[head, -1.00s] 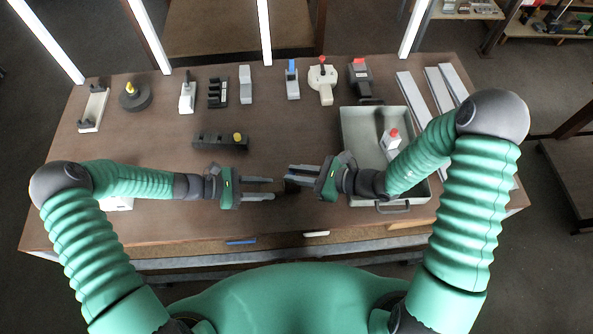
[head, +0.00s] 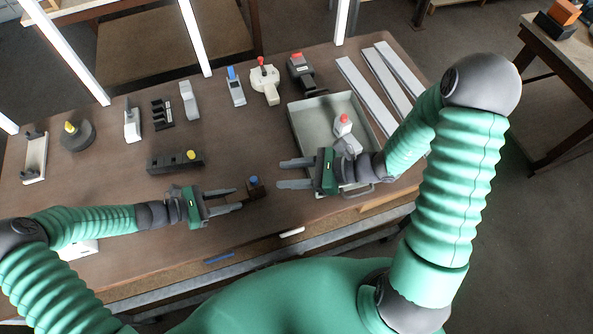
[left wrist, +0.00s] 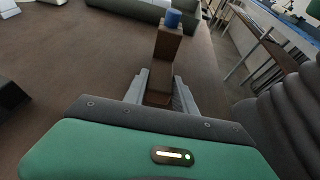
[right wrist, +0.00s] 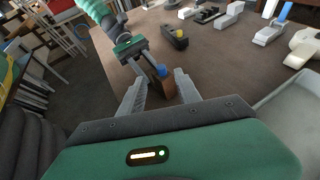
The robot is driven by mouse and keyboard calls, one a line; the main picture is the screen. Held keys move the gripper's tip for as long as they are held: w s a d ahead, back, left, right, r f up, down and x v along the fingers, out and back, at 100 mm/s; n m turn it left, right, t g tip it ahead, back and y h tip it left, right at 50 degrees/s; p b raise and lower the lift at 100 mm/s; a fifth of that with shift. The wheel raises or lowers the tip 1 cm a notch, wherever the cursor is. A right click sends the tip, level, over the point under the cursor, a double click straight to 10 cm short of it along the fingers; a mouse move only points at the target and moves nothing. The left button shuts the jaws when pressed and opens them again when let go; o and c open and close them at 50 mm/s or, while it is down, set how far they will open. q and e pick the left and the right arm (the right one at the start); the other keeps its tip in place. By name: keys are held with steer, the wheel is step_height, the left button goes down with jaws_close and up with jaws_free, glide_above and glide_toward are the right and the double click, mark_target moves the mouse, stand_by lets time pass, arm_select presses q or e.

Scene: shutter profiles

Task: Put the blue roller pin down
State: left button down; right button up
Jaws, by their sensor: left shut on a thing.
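The blue roller pin (head: 256,190) is a dark brown block with a blue cap on top. My left gripper (head: 238,198) is shut on it, and the pin shows at the fingertips in the left wrist view (left wrist: 166,50). It hangs over the front middle of the table, cap up; any gap beneath it cannot be told. My right gripper (head: 284,173) is open and empty, to the right of the pin and apart from it. In the right wrist view the pin (right wrist: 167,84) shows beyond the spread fingers.
A grey tray (head: 296,124) with a red-topped part (head: 343,125) lies under my right arm. Long grey profiles (head: 383,76) lie to its right. A black block with a yellow knob (head: 175,161) lies behind my left gripper. Several fixtures line the back. Bare tabletop (head: 235,155) surrounds the pin.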

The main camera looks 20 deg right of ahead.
arm_select(q)
steer(key=shift+d, duration=0.15)
steer(key=shift+f, duration=0.1)
arm_select(e)
steer(key=s+d+f+n+g+h, duration=0.15)
steer(key=s+n+g+h, duration=0.25)
steer(key=s+n+g, duration=0.5)
arm_select(q)
steer(key=shift+a, duration=0.2)
steer(key=shift+s+a, duration=0.15)
steer(key=shift+a, duration=0.05)
steer(key=shift+d, duration=0.35)
steer(key=c, duration=0.9)
jaws_free()
steer(key=shift+a, duration=0.15)
arm_select(e)
steer(key=w+d+r+n+t+h, duration=0.2)
steer(key=d+r+n+t+h, duration=0.2)
steer(key=n+h, duration=0.4)
steer(key=d+n+t, duration=0.1)
steer(key=d+n, duration=0.1)
steer(key=n, duration=0.4)
steer(key=shift+w+d+t, duration=0.15)
steer(key=shift+d+t, duration=0.05)
steer(key=shift+t, duration=0.2)
arm_select(q)
steer(key=shift+a, duration=0.1)
arm_select(e)
steer(key=shift+r, duration=0.1)
